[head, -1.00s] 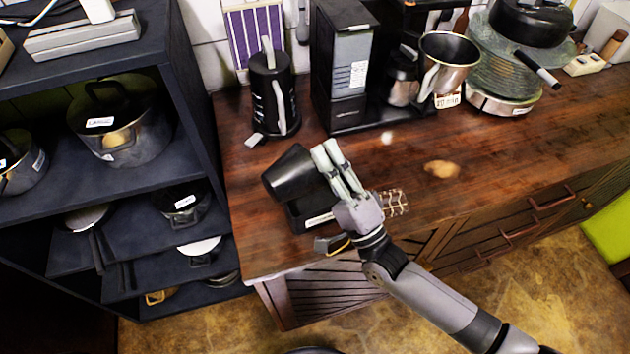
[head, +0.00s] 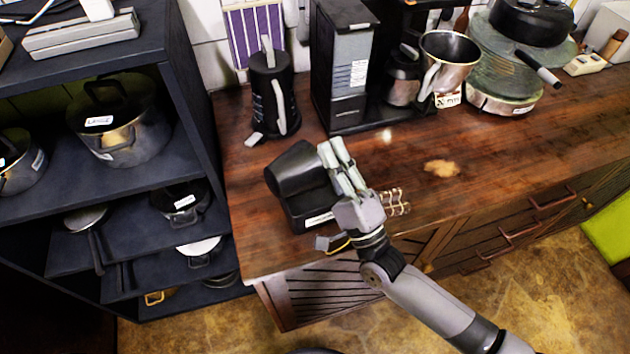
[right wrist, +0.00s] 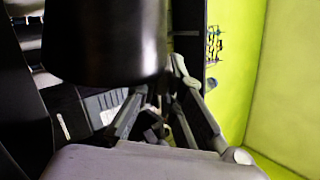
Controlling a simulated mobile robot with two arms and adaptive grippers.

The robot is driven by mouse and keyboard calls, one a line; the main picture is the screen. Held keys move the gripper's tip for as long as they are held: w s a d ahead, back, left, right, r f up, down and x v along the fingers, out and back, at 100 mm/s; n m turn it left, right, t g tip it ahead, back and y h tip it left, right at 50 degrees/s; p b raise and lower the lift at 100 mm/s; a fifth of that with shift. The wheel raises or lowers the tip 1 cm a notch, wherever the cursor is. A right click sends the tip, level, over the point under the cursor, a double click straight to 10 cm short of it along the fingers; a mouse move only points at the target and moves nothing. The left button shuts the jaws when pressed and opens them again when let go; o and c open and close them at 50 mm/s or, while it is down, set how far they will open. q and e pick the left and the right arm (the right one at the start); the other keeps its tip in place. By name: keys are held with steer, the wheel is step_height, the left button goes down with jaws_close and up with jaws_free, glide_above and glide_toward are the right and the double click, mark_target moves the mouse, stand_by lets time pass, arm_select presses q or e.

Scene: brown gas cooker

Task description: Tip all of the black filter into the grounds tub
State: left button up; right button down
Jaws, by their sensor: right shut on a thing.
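The black filter (head: 295,168) is tipped on its side, wide end to the lower left, above the black grounds tub (head: 312,207) on the wooden counter. My right gripper (head: 331,147) is shut on the filter at its right side. The tub's opening is mostly hidden by the filter, and the filter's inside does not show. I cannot see any grounds falling. My left gripper is not in view.
A wire rack (head: 395,201) lies right of the tub, partly behind my wrist. A black kettle (head: 272,95) and a coffee machine (head: 345,70) stand behind. A dark shelf unit (head: 185,110) borders the counter's left. The counter's right part is mostly clear.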

steer(key=shift+w+d+r+m+t+h+p, duration=0.2)
steer(key=shift+d+r+m+t+h+p, duration=0.1)
steer(key=shift+m+h, duration=0.45)
steer(key=shift+w+d+r+m+t+h+p, duration=0.2)
steer(key=shift+m+h, duration=0.25)
steer(key=shift+m, duration=0.5)
steer(key=shift+w+d+f+m+t+h, duration=0.15)
steer(key=shift+d+f+m+t+h, duration=0.1)
steer(key=shift+m+h, duration=0.5)
steer(key=shift+w+d+f+m+t+h, duration=0.1)
steer(key=shift+d+f+m+t+h, duration=0.1)
steer(key=shift+m+h, duration=0.5)
stand_by(0.3)
steer(key=shift+w+d+r+m+h, duration=0.2)
steer(key=shift+m+h, duration=0.2)
steer(key=shift+m, duration=0.25)
steer(key=shift+w+d+r+m+h, duration=0.15)
steer(key=shift+m+h, duration=0.2)
steer(key=shift+m, duration=0.25)
